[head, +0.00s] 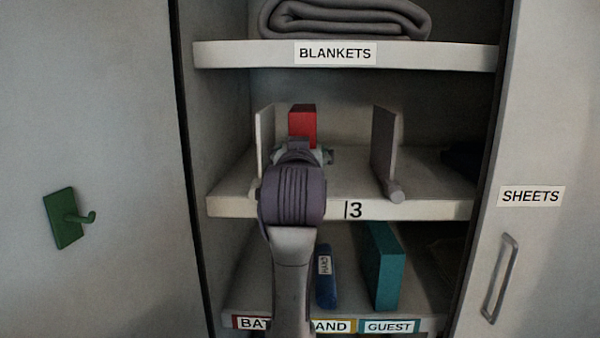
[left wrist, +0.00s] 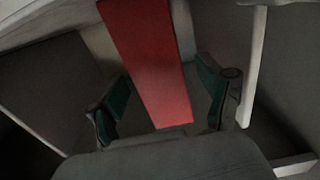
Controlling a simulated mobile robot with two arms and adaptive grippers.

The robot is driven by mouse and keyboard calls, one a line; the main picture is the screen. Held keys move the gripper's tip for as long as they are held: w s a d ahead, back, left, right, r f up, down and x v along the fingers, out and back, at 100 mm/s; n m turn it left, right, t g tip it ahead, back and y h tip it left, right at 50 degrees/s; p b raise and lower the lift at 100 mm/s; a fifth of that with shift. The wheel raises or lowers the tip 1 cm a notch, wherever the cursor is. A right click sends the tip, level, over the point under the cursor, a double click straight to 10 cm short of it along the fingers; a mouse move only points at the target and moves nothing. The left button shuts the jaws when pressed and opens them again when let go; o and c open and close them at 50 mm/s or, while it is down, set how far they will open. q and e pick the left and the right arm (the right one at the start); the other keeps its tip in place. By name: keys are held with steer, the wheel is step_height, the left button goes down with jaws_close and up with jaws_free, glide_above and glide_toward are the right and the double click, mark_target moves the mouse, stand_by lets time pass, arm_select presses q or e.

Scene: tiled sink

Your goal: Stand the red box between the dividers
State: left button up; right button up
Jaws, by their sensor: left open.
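The red box (head: 302,125) stands upright on the middle shelf (head: 430,208), between the left divider (head: 265,140) and the right divider (head: 384,145), nearer the left one. My left gripper (head: 302,156) is in front of it and hides its lower part. In the left wrist view the red box (left wrist: 150,62) lies between the open fingers of my left gripper (left wrist: 163,98), with a gap on each side. Whether the box's base rests on the shelf is hidden. My right gripper is not in view.
A folded blanket (head: 345,20) lies on the upper shelf (head: 430,56). On the lower shelf stand a blue item (head: 326,285) and a teal box (head: 384,268). A green hook (head: 65,217) is on the left panel. There is free room between the red box and the right divider.

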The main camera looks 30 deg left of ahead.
arm_select(q)
steer(key=b+v, duration=0.2)
steer(key=v, duration=0.5)
steer(key=shift+w, duration=0.1)
